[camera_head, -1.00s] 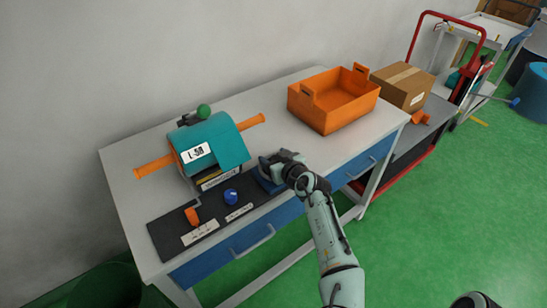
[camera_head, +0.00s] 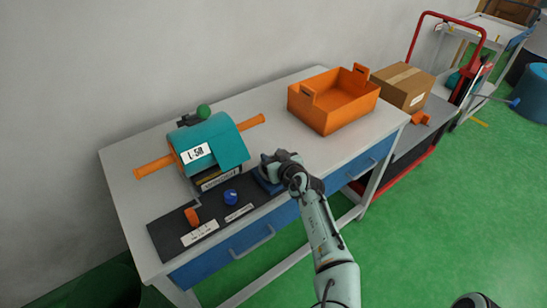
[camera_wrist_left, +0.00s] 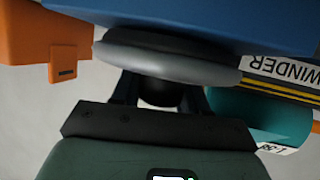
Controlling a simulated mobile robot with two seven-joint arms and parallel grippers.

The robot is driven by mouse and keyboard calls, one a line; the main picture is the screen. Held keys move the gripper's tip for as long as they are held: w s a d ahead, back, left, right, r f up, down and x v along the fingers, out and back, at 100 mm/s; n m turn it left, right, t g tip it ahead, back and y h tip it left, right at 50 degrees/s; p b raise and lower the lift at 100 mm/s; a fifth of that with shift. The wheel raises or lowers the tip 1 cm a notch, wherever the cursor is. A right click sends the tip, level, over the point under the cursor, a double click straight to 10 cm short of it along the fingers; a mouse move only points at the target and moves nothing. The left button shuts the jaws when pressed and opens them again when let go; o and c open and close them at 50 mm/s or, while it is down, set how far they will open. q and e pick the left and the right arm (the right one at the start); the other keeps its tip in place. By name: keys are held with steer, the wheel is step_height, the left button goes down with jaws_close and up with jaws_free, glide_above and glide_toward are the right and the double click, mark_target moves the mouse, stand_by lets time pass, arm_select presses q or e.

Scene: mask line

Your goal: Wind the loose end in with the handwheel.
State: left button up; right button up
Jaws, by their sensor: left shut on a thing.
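The blue winder (camera_head: 262,184) sits at the front edge of the bench, right of the black control panel. Its grey handwheel (camera_wrist_left: 165,62) shows as a disc in the left wrist view, against the blue body. In the head view my gripper mostly covers the wheel. My left gripper (camera_head: 275,166) is at the winder; in the left wrist view its dark fingers (camera_wrist_left: 157,90) are closed around a dark round grip on the handwheel. The teal-covered machine (camera_head: 216,143) labelled L-5B stands to the left, with an orange bar out each side. I cannot make out a loose end.
The black panel (camera_head: 167,240) carries an orange knob (camera_head: 192,217) and a blue knob (camera_head: 230,196). An orange crate (camera_head: 333,113) stands on the bench behind my gripper, with a cardboard box (camera_head: 402,86) to its right.

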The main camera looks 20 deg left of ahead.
arm_select(q)
steer(key=m+t+h, duration=0.1)
steer(key=h, duration=0.1)
steer(key=m+t+h, duration=0.1)
steer(key=m+h, duration=0.1)
steer(key=shift+w+d, duration=0.1)
steer(key=shift+d, duration=0.1)
steer(key=shift+w+m+t+h+b, duration=0.1)
steer(key=shift+m+t+h+b, duration=0.3)
steer(key=shift+m+h, duration=0.6)
steer(key=m+h+b, duration=0.4)
steer(key=b, duration=0.1)
steer(key=shift+d, duration=0.4)
steer(key=shift+d+m+h+b, duration=0.15)
steer(key=shift+m+h+b, duration=0.3)
steer(key=shift+b, duration=0.3)
arm_select(e)
steer(key=w+d+f+t+h, duration=0.1)
steer(key=w+d+f+t, duration=0.2)
steer(key=w+d+f, duration=0.2)
steer(key=shift+w+f+m+t+h, duration=0.35)
steer(key=shift+w+f, duration=1.25)
steer(key=shift+w, duration=1.3)
steer(key=shift+d, duration=0.1)
arm_select(q)
steer(key=o, duration=1)
steer(key=shift+c, duration=0.2)
